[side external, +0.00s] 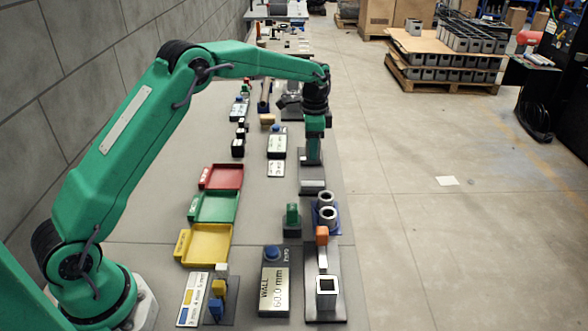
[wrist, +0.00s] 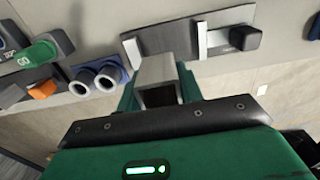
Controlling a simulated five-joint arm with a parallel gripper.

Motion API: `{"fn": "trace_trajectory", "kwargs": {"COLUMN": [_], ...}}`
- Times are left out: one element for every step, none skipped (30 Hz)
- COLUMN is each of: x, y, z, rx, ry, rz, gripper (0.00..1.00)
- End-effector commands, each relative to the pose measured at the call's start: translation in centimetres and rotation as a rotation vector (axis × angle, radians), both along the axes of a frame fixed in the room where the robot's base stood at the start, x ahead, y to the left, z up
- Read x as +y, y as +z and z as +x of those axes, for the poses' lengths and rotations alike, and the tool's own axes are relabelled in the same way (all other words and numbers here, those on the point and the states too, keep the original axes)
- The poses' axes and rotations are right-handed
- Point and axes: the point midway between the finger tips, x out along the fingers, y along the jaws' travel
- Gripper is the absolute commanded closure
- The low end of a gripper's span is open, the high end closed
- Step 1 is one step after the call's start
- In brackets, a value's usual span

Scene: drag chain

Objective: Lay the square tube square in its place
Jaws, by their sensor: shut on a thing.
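My gripper (wrist: 158,88) is shut on a grey square tube (wrist: 157,68), with one green finger on each side of it. The tube's open square end faces the wrist camera. Beyond it lies a dark plate (wrist: 216,40) with a light upright bar (wrist: 201,40) and a black block (wrist: 245,37). In the side view my gripper (side external: 313,158) points down over this plate (side external: 306,171), and the held tube is hidden by the fingers. I cannot tell whether the tube touches the plate. Another square tube (side external: 327,285) stands on the near plate.
Two round tubes (side external: 327,212) stand in a blue holder beside a green piece (side external: 292,214). An orange block (side external: 322,236) is nearer. Red (side external: 222,177), green (side external: 214,206) and yellow (side external: 206,243) trays lie to the left. The bench edge is close on the right.

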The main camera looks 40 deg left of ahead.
Motion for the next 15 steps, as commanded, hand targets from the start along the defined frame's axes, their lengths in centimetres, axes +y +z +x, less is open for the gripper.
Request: {"fn": "trace_trajectory", "kwargs": {"x": [0.0, 0.0, 0.0, 0.0, 0.0, 0.0, 0.0, 0.0, 0.0, 0.0, 0.0, 0.0, 0.0, 0.0, 0.0], "y": [0.1, 0.1, 0.1, 0.0, 0.0, 0.0, -0.1, -0.2, -0.3, -0.4, -0.5, -0.7, -0.8, -0.9, -1.2], "z": [0.0, 0.0, 0.0, 0.0, 0.0, 0.0, 0.0, 0.0, 0.0, 0.0, 0.0, 0.0, 0.0, 0.0, 0.0], "rx": [-0.001, -0.001, -0.001, -0.001, -0.001, -0.001, -0.001, -0.001, -0.001, -0.001, 0.0, -0.001, -0.001, -0.001, -0.001], "ry": [0.0, 0.0, 0.0, 0.0, 0.0, 0.0, 0.0, 0.0, 0.0, 0.0, 0.0, 0.0, 0.0, 0.0, 0.0], "rz": [0.0, 0.0, 0.0, 0.0, 0.0, 0.0, 0.0, 0.0, 0.0, 0.001, 0.0, 0.0, 0.0, 0.0, 0.0], "gripper": [0.94, 0.94, 0.94, 0.94, 0.94, 0.94, 0.94, 0.94, 0.94, 0.94, 0.94, 0.94, 0.94, 0.94, 0.94]}}
